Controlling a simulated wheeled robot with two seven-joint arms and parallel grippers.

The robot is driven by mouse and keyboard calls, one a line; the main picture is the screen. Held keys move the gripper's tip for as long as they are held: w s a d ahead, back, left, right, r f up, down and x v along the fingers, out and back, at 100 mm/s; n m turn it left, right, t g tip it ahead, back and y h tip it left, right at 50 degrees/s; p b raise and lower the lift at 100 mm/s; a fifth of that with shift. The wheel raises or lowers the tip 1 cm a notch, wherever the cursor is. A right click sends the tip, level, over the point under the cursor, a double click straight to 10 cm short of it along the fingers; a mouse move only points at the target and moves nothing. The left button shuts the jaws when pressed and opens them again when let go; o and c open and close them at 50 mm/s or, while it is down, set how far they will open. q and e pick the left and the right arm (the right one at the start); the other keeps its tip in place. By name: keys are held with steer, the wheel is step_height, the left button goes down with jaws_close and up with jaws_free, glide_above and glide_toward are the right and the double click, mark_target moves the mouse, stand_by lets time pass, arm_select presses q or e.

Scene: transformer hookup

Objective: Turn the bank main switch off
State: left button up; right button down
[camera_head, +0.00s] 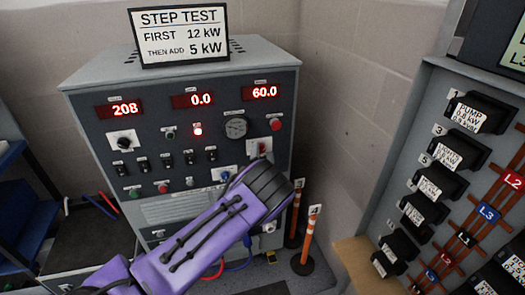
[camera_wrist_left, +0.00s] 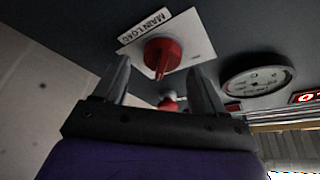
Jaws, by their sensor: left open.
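The main switch is a red rotary knob (camera_wrist_left: 160,55) on a white plate labelled MAIN LOAD in the left wrist view. I cannot tell whether the tips reach around the knob. My left gripper (camera_head: 268,180) also shows in the head view, in front of the cabinet's right side. My right gripper is not in view.
A round gauge (camera_head: 236,127) and a red button (camera_head: 275,124) sit close to the switch. Small switches fill the panel's left. Orange-white posts (camera_head: 309,235) stand right of the cabinet. A breaker panel (camera_head: 430,100) is at the right. A STEP TEST sign (camera_head: 180,33) stands on top.

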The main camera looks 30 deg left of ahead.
arm_select(q)
steer(key=shift+w+a+r, duration=0.1)
steer(key=shift+w+a, duration=0.15)
steer(key=shift+w, duration=0.05)
